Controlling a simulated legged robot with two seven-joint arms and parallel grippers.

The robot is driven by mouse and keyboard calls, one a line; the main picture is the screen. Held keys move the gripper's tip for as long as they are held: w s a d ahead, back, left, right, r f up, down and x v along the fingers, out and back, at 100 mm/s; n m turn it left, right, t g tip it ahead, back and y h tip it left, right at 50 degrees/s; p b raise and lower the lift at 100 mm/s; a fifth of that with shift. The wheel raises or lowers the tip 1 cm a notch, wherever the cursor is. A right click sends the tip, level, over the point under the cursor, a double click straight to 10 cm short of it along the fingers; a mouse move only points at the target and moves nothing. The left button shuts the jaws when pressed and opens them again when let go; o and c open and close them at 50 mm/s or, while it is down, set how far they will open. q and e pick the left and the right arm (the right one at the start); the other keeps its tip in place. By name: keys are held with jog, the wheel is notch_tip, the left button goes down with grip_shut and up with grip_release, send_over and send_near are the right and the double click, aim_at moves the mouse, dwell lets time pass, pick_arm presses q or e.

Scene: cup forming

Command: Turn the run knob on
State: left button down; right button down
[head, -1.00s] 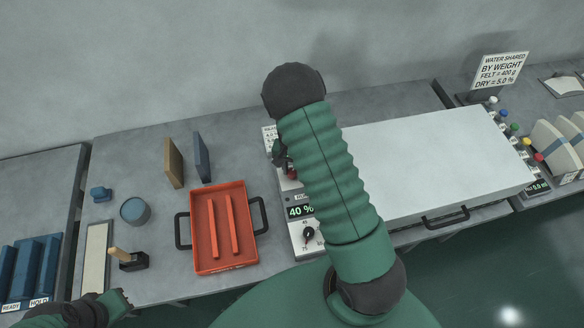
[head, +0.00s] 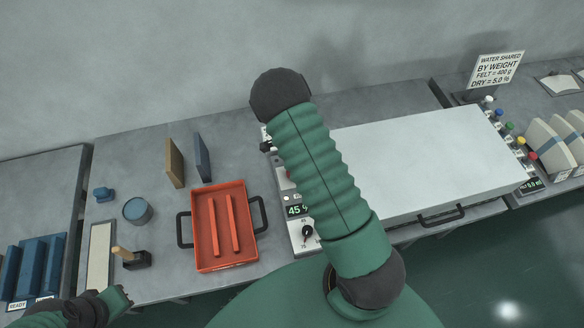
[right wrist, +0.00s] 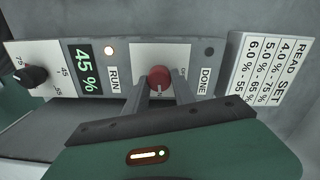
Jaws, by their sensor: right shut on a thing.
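The red run knob (right wrist: 158,78) sits on a pale plate between the RUN and DONE labels in the right wrist view. My right gripper (right wrist: 159,90) is shut on it, one finger on each side. The display (right wrist: 89,71) reads 45 %. In the head view my right arm hides most of the right gripper and the knob. My left gripper (head: 122,296) is at the lower left, away from the panel; its jaws are too small to judge.
A black dial (right wrist: 36,76) is beside the display. The white-topped machine (head: 420,160) is right of my arm. A red tray (head: 224,225), a blue cup (head: 137,211) and a wooden-handled tool (head: 130,258) stand on the bench to the left.

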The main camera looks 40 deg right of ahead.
jog(key=shift+w+m, duration=0.1)
jog(key=shift+m, duration=0.5)
jog(key=c, duration=1.3)
grip_release()
jog(key=shift+a, duration=0.1)
jog(key=shift+o, duration=1.2)
notch_tip(320, 180, up, 17)
jog(key=shift+w+f+b, duration=0.15)
jog(key=shift+w+b, duration=0.15)
jog(key=shift+b, duration=0.1)
